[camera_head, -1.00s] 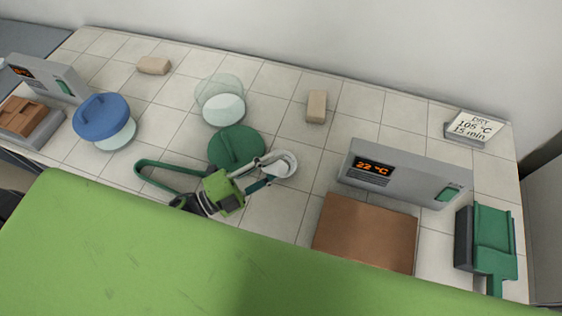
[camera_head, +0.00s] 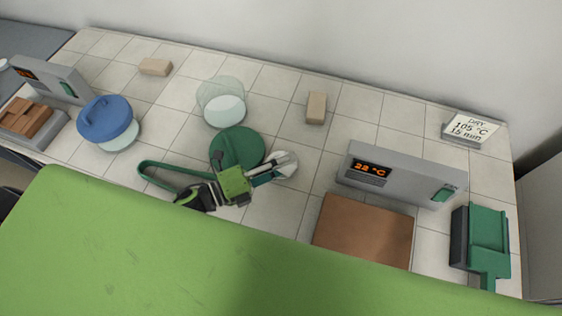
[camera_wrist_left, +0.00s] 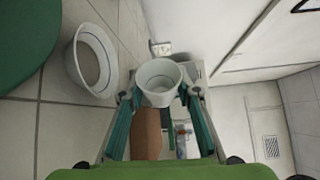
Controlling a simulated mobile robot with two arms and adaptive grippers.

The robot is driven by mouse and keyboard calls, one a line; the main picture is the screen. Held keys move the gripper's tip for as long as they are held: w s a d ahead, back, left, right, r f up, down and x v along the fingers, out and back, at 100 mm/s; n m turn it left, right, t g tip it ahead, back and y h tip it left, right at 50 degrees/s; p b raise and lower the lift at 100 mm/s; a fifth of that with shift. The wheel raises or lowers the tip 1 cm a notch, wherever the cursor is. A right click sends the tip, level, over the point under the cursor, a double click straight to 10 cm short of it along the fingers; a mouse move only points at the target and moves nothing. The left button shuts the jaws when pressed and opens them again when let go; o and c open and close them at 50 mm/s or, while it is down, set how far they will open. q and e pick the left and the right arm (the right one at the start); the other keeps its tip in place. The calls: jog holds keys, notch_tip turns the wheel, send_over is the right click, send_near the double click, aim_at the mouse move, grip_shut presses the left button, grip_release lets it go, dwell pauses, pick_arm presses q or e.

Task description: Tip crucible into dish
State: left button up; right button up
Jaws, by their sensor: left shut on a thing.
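My left gripper (camera_head: 262,174) is shut on a small white crucible, held above the tiled worktop. The crucible (camera_wrist_left: 158,84) shows between the two green fingers in the left wrist view, with its open mouth visible; its contents cannot be made out. A shallow white dish (camera_wrist_left: 73,68) stands on the tiles beside the crucible in that view, apart from it in the picture. In the head view the dish (camera_head: 289,165) is right at the fingertips and partly overlapped by what I hold. My right gripper is not in view.
A dark green round lid (camera_head: 237,146) lies close behind my gripper. A glass dish (camera_head: 224,110) stands behind it, and a blue lid (camera_head: 105,118) to the left. A grey display unit (camera_head: 402,174) and brown slab (camera_head: 363,231) stand right. A beige block (camera_head: 316,107) is behind.

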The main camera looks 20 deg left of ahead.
pick_arm(q)
jog(key=shift+s+d+m+y+p, duration=0.15)
jog(key=shift+m+y+p, duration=0.3)
jog(key=shift+m, duration=0.55)
jog(key=shift+f, duration=0.25)
jog(key=shift+d+m+g+y+p, duration=0.15)
jog(key=shift+m+g+y+p, duration=0.15)
jog(key=shift+m+p, duration=0.25)
jog(key=shift+f+m+y, duration=0.1)
jog(key=shift+m+y, duration=0.15)
jog(key=shift+m, duration=0.3)
jog(key=shift+d+f+m+p, duration=0.1)
jog(key=shift+f+m+p, duration=0.1)
jog(key=shift+m+p, duration=0.2)
jog(key=shift+f+y, duration=0.2)
jog(key=shift+y, duration=0.1)
